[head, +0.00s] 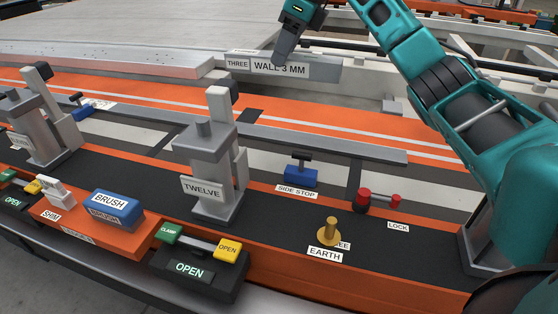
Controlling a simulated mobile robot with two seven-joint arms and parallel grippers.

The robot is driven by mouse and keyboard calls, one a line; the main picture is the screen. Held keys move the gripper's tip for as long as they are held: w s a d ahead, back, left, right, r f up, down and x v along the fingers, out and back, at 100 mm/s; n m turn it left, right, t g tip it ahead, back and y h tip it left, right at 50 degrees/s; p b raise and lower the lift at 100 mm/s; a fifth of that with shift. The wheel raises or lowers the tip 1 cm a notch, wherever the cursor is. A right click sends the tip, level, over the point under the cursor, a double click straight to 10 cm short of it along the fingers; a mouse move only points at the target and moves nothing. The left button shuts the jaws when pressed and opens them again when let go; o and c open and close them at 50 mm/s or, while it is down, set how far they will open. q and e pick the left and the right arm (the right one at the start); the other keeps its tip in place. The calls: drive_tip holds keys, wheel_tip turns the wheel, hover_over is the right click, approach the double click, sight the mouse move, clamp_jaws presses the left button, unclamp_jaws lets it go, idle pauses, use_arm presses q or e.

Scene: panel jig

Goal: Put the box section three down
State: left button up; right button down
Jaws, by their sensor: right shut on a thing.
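The box section three (325,70) is a grey bar with the labels THREE and WALL 3 MM. It lies across the upper middle of the head view, next to the right end of the large pale panel. My right gripper (281,60) comes down on it from above, near the middle of its length, and is shut on it. The fingers cover part of its top edge and label. I cannot tell whether the bar touches what is beneath it. My left gripper is out of view.
An orange rail carries clamp TWELVE (212,160), another clamp (38,120) at left, a blue brush (117,210), a blue side stop (301,173), a red lock (363,199) and a brass earth post (327,231). The panel (120,45) fills the upper left.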

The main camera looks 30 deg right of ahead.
wheel_tip(320, 180, down, 20)
drive_tip(key=b, duration=0.4)
drive_tip(key=shift+f, duration=0.15)
drive_tip(key=c, duration=0.6)
unclamp_jaws()
drive_tip(key=p+v, duration=0.1)
drive_tip(key=v, duration=0.6)
drive_tip(key=shift+r, duration=0.3)
drive_tip(key=shift+s+d+r, duration=0.1)
